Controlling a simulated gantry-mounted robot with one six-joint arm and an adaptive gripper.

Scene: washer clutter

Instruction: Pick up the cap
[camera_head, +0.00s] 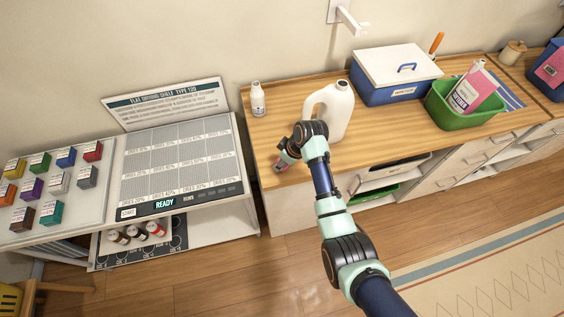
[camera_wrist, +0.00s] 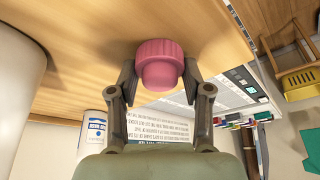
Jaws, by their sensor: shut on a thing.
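The cap is pink with a ribbed rim. In the wrist view the cap (camera_wrist: 160,66) sits between the two fingers of my gripper (camera_wrist: 160,78), which are closed against its sides. The wooden counter shows right behind it, and I cannot tell whether the cap still touches the wood. In the head view my gripper (camera_head: 281,163) is low at the counter's front left edge, and only a small pink part of the cap (camera_head: 277,168) shows there.
A white jug (camera_head: 338,112) stands close behind my gripper. A small white bottle (camera_head: 257,99) stands at the counter's back left. A blue box with a white lid (camera_head: 392,92) and a green bin (camera_head: 455,114) stand to the right. The counter's front middle is clear.

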